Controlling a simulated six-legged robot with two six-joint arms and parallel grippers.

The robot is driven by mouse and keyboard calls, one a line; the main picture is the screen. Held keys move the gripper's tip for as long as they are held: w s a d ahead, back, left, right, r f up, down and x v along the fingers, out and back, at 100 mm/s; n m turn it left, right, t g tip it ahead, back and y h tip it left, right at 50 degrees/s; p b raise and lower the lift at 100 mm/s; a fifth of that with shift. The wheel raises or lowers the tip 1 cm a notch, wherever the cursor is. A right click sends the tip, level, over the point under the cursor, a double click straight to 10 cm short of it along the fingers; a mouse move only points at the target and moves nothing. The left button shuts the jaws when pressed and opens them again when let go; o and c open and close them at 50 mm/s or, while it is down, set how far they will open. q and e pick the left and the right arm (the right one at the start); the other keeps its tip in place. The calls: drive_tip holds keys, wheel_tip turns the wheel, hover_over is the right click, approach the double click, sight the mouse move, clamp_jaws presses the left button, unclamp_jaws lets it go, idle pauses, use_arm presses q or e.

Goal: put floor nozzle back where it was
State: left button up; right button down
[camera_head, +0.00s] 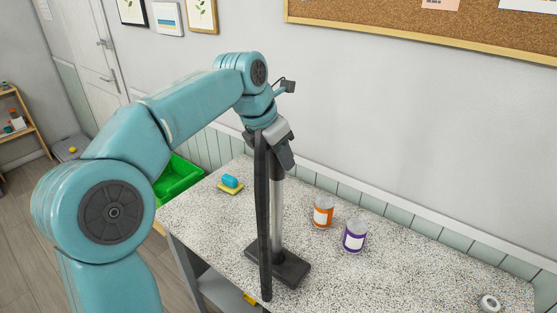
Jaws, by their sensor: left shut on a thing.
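The floor nozzle appears to be the upright grey tube with a flat black foot (290,268) over the speckled table (205,215). The foot looks level and close to the tabletop; I cannot tell if it touches. My left gripper (284,155) points down and is shut around the upper tube, hiding its top. A long dark strip (264,220) runs down in front of the tube, from the gripper to near the table's front edge. I cannot tell whether it is part of the nozzle. My right gripper is not in view.
An orange-labelled can (323,213) and a purple-labelled can (355,236) stand right of the foot. A blue-and-yellow sponge-like item (230,183) lies at the back left. A green bin (182,176) stands beyond the table's left end. A white roll (489,303) lies far right.

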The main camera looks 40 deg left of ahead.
use_arm(q)
drive_tip(key=shift+s+a+f, duration=0.2)
drive_tip(key=shift+s+f, duration=0.15)
drive_tip(key=shift+f, duration=0.15)
drive_tip(key=shift+w+d+f, duration=0.1)
drive_tip(key=shift+w+d, duration=0.05)
drive_tip(key=shift+w, duration=0.05)
drive_tip(key=o, duration=0.8)
drive_tip(key=shift+w+f, duration=0.1)
drive_tip(key=shift+w, duration=0.05)
drive_tip(key=o, duration=0.4)
drive_tip(key=shift+c, duration=0.2)
drive_tip(key=shift+s, duration=0.35)
drive_tip(key=shift+w+f, duration=0.15)
drive_tip(key=shift+r, duration=0.4)
drive_tip(key=v, duration=1.5)
drive_tip(key=shift+s+a+r, duration=0.2)
drive_tip(key=shift+s, duration=0.05)
drive_tip(key=shift+s, duration=0.1)
